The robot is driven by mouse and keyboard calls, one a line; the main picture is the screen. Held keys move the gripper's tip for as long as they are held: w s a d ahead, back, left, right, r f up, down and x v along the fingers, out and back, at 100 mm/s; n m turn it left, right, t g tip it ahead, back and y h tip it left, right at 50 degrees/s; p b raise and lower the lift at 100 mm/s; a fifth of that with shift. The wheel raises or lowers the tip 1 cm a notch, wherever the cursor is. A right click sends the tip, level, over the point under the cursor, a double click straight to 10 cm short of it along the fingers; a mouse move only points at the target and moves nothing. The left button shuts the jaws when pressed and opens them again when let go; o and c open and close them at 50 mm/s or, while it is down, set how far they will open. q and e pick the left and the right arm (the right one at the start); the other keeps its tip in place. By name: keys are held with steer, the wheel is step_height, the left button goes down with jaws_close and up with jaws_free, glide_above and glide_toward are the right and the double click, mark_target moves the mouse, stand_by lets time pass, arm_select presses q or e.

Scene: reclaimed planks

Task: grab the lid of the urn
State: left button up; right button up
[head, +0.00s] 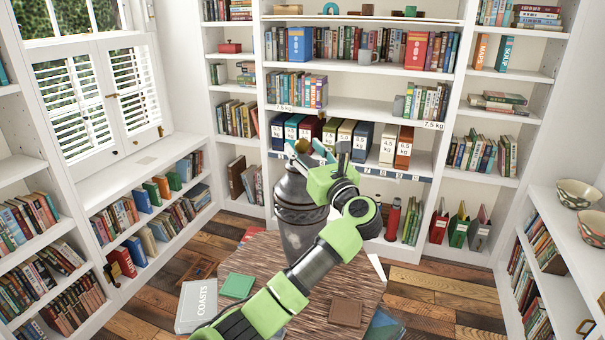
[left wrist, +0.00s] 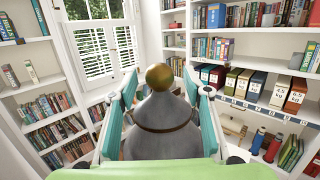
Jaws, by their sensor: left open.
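A dark grey metal urn (head: 301,226) stands upright on the round wooden table (head: 347,282). Its domed grey lid (left wrist: 165,110) has a round brassy knob (left wrist: 159,77), and the knob (head: 301,146) also shows in the head view. My left gripper (head: 313,148) is at the top of the urn, with its arm reaching across the table. In the left wrist view its teal fingers (left wrist: 160,85) are open, one on each side of the lid and knob. I cannot tell whether they touch the lid. My right gripper is not in view.
A white book marked COASTS (head: 196,305), a green book (head: 238,285) and a brown book (head: 346,312) lie on the table. Behind the urn is a bookcase with labelled weight binders (head: 389,144). Two bowls (head: 578,194) sit on the right-hand shelf.

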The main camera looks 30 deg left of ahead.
arm_select(q)
steer(key=shift+x, duration=1.05)
steer(key=shift+d, duration=0.15)
steer(key=shift+c, duration=0.7)
steer(key=shift+s, duration=0.1)
jaws_close()
steer(key=shift+r, duration=0.1)
